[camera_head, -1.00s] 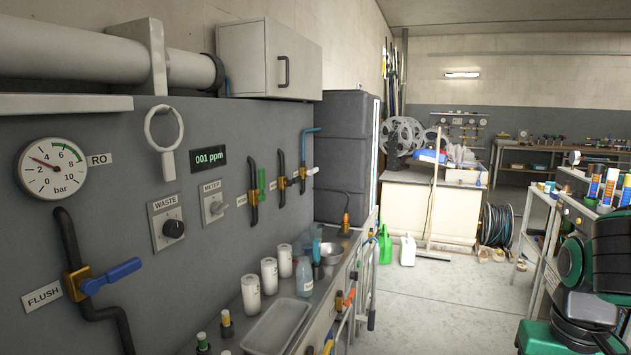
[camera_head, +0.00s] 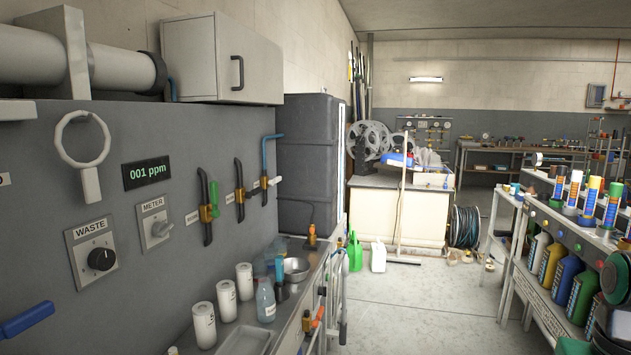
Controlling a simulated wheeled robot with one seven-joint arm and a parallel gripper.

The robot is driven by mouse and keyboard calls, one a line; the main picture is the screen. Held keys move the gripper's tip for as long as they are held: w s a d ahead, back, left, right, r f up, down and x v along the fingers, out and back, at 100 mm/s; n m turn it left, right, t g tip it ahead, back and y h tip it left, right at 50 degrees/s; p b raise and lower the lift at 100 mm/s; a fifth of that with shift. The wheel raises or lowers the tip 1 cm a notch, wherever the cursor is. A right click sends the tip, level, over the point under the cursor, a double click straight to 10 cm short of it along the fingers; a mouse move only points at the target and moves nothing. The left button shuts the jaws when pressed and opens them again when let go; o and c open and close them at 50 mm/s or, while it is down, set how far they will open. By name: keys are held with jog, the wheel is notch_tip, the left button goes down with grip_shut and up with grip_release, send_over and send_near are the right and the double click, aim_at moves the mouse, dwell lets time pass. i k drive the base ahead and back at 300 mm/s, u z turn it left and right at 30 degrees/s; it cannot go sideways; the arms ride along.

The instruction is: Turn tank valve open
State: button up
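Three small brass valves on dark pipes are mounted on the grey wall panel. The left one (camera_head: 207,212) has a green handle standing upright. The middle one (camera_head: 240,196) has a small pale handle. The right one (camera_head: 265,183) sits on a blue-topped pipe beside the dark tank (camera_head: 308,165), and its white handle points sideways to the right. Their labels are too small to read, so I cannot tell which is the tank valve. My gripper is not clearly in view.
The panel also carries a WASTE knob (camera_head: 101,259), a METER switch (camera_head: 160,229) and a display (camera_head: 147,173) reading 001 ppm. White canisters (camera_head: 203,325) and a metal bowl (camera_head: 297,269) stand on the counter below. Bottle shelves (camera_head: 545,300) stand at right.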

aim_at(271, 183)
jog(key=z, duration=0.2)
jog(key=i, duration=1.4)
jog(key=u, duration=0.25)
